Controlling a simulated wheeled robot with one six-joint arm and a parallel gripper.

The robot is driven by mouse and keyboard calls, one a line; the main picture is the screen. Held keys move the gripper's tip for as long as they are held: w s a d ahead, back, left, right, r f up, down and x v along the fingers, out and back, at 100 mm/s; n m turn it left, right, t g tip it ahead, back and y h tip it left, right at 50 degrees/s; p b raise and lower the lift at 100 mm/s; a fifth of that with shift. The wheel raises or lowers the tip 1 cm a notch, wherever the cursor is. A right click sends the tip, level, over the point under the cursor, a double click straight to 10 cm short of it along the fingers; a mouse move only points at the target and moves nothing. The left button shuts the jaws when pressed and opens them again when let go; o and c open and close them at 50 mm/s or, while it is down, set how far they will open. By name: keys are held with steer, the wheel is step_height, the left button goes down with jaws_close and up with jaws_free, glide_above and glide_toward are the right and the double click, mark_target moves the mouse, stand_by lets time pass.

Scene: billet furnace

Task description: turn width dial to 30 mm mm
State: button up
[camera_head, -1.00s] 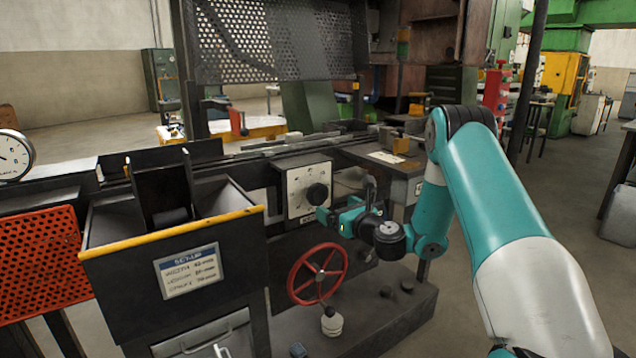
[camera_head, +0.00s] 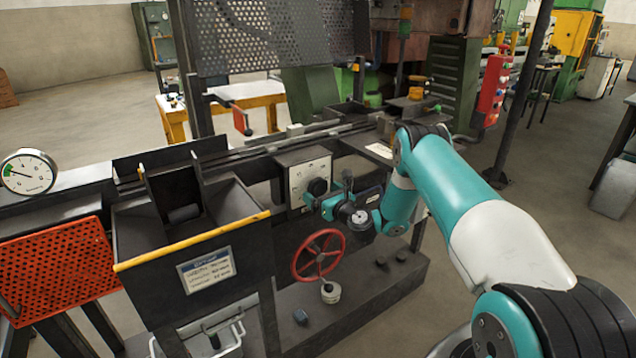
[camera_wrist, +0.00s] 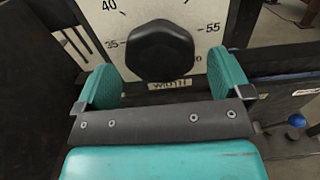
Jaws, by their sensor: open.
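The width dial is a black faceted knob (camera_wrist: 160,50) on a pale scale plate (camera_wrist: 203,15) in the wrist view. Numbers 35, 40 and 55 show around it, with a WIDTH label below. In the head view the dial (camera_head: 317,187) sits on the machine's front. My gripper (camera_wrist: 165,82) is open, with one teal finger on each side of the knob's lower part. The fingers look apart from the knob; I cannot tell how deep they reach. Any pointer on the knob cannot be made out. In the head view my gripper (camera_head: 328,205) is just below right of the dial.
A red handwheel (camera_head: 318,255) is below the dial. A dark bin with a yellow edge (camera_head: 190,242) and a set-up card (camera_head: 206,269) stands to the left. A round gauge (camera_head: 28,172) is at far left.

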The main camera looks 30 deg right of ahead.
steer(key=shift+w, duration=1.3)
steer(key=shift+c, duration=0.4)
steer(key=c, duration=0.8)
steer(key=shift+c, duration=0.2)
